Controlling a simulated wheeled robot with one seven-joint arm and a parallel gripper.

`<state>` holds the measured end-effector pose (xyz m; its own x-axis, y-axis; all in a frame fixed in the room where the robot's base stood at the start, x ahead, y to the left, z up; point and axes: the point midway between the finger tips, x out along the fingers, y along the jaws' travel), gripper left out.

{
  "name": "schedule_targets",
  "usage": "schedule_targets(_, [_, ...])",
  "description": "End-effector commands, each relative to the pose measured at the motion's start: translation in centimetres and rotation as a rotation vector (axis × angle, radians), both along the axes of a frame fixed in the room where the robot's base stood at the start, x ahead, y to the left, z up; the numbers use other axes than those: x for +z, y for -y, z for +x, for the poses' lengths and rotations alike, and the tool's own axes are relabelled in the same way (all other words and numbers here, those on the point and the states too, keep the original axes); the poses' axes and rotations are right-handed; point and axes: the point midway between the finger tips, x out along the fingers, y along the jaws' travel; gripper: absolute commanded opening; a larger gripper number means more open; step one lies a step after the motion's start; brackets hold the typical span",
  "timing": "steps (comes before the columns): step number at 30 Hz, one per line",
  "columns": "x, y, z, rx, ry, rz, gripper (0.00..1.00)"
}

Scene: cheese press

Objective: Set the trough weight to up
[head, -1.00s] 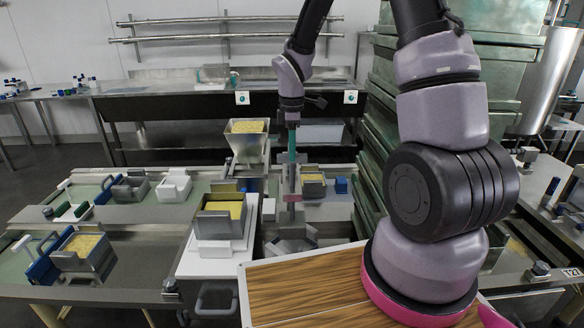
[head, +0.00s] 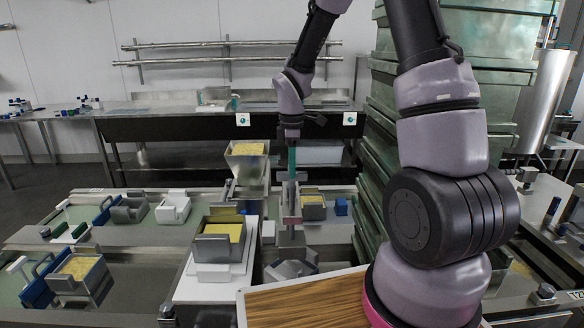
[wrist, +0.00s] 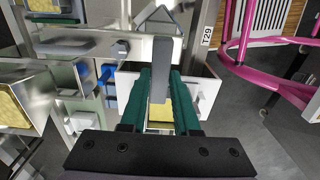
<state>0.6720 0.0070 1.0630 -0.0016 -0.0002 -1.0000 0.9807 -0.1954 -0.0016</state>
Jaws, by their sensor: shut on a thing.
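My gripper (head: 291,162) hangs over the trough between the tables, its green fingers pointing down. In the wrist view, the green fingers (wrist: 163,105) are shut on a grey upright bar (wrist: 160,72), which looks like part of the trough weight. In the head view, a grey block with a pinkish band (head: 291,207), seemingly the weight, is directly below the fingers. Its lower edge is hard to make out against the metal behind it. A small yellow-filled mould (head: 313,207) sits just right of it.
A hopper (head: 247,150) with yellow contents stands behind left. A yellow-filled box (head: 222,231) sits on the white stand at left. A stack of green crates (head: 375,175) rises close on the right. A wooden-topped surface (head: 305,302) lies in front.

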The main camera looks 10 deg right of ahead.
Motion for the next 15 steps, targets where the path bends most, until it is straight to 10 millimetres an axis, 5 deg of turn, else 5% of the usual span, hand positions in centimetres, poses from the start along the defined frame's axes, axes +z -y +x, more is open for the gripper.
schedule_targets(10, [0.28,-0.11,0.38,0.001,0.011,0.003,0.00])
schedule_targets(11, [0.29,-0.11,0.38,0.001,0.012,0.003,0.41])
schedule_targets(12, [0.28,-0.11,0.38,0.001,0.011,0.002,0.56])
schedule_targets(15, [0.21,-0.09,0.28,0.001,0.008,0.001,0.60])
